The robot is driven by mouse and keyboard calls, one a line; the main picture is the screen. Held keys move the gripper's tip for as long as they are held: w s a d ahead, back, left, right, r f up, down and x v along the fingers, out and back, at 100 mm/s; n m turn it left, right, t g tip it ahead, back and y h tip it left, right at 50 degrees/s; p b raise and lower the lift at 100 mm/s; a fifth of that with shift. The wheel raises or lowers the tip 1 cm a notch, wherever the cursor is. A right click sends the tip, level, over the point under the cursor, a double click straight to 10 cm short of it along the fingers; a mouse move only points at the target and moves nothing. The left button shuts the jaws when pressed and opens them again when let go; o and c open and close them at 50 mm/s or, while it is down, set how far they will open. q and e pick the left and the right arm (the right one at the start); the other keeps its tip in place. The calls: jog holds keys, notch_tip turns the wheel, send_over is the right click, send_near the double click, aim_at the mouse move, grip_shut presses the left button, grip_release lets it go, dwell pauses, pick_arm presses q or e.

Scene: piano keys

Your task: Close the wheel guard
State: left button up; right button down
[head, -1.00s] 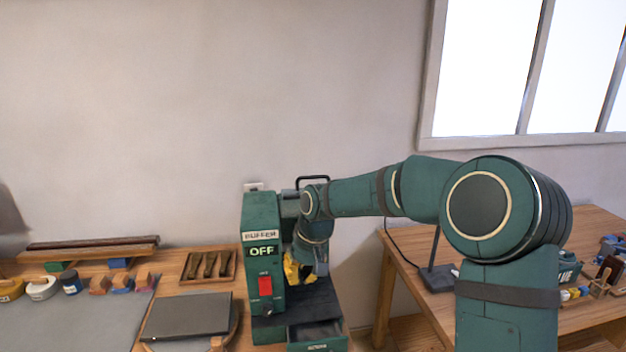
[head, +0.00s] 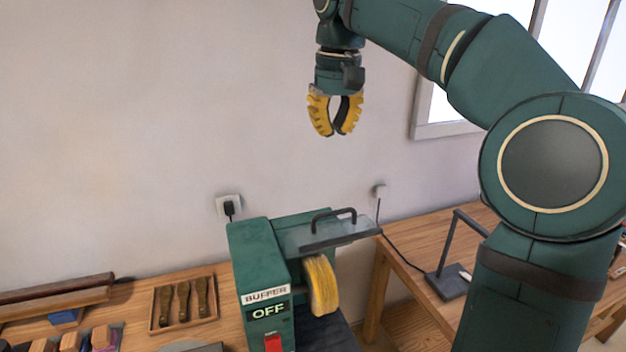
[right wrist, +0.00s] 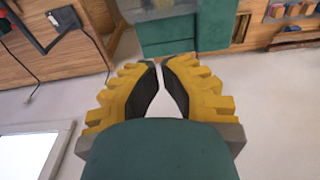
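The buffer (head: 255,255) is a green machine with a red switch and an OFF sign, at the lower middle of the head view. Its wheel guard (head: 300,238), a see-through plate with a black handle (head: 335,216), lies roughly level above the yellow wheel (head: 321,287). The wheel's front and lower part show beneath it. My right gripper (head: 335,134) is up in the air, well above and apart from the guard. Its yellow fingers are curved together with tips nearly meeting and nothing between them, as the right wrist view (right wrist: 160,63) also shows. My left gripper is not in view.
A wooden tray (head: 183,301) of brown tools sits left of the buffer. A lamp (head: 452,282) stands on the right table (head: 405,260). A cord runs from a wall socket (head: 379,191) to that table. The air around the right gripper is clear.

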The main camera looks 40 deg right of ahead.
pick_arm(q)
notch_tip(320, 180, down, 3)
jog(key=b, duration=0.2)
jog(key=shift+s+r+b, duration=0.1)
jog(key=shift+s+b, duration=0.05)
jog(key=shift+b, duration=0.2)
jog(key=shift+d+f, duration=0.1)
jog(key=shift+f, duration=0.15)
pick_arm(e)
send_over(335, 223)
jog(key=f, duration=0.7)
jog(key=w+f, duration=0.1)
jog(key=f, duration=0.3)
jog(key=shift+d+f, duration=0.15)
jog(key=shift+f, duration=0.2)
pick_arm(q)
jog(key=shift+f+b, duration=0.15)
jog(key=shift+b, duration=0.15)
pick_arm(e)
jog(key=shift+s+a+f, duration=0.2)
jog(key=shift+s+f, duration=0.25)
jog(key=shift+f, duration=0.05)
